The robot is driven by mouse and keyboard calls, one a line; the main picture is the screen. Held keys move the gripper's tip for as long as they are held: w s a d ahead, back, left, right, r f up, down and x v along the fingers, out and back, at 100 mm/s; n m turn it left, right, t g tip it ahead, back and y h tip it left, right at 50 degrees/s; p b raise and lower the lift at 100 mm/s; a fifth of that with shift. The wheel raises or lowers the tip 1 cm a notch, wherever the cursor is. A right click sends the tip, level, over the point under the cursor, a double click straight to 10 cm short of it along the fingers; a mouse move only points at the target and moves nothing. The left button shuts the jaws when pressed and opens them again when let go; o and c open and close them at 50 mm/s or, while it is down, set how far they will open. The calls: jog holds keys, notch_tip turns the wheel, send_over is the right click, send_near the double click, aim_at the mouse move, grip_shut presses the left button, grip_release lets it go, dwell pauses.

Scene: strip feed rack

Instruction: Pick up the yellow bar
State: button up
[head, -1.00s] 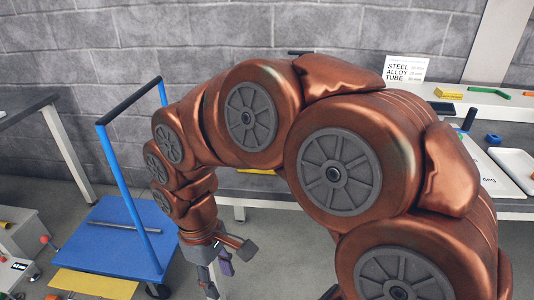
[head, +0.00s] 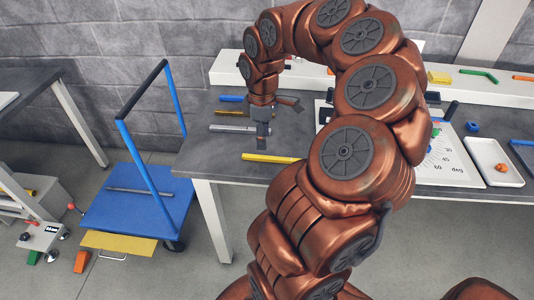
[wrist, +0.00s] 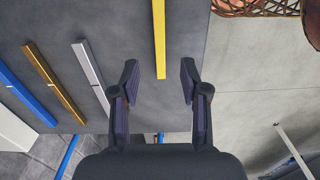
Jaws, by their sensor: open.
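The yellow bar (head: 270,158) lies flat on the dark grey table near its front edge in the head view. Its right part is hidden behind my arm. In the wrist view the yellow bar (wrist: 159,38) runs down from the top edge, and its near end lies between the tips of my gripper (wrist: 158,82). The fingers are spread open, with space on both sides of the bar and nothing held. In the head view my gripper (head: 264,125) is over the table, just behind the bar's left part in the picture.
A silver bar (wrist: 90,75), a brassy bar (wrist: 55,83) and a blue bar (wrist: 25,95) lie left of it in the wrist view. A white shelf (head: 228,68) runs along the table's back. A white tray (head: 480,155) stands at right. A blue cart (head: 125,205) stands left.

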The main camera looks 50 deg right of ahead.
aim_at(265, 157)
jog(key=shift+s+d+f+p, duration=0.1)
jog(key=shift+f+p, duration=0.35)
jog(key=shift+f, duration=1.35)
jog(key=shift+s+f+p, duration=0.1)
jog(key=shift+f+p, duration=0.3)
jog(key=shift+f, duration=1.35)
jog(key=shift+c, duration=0.3)
grip_shut()
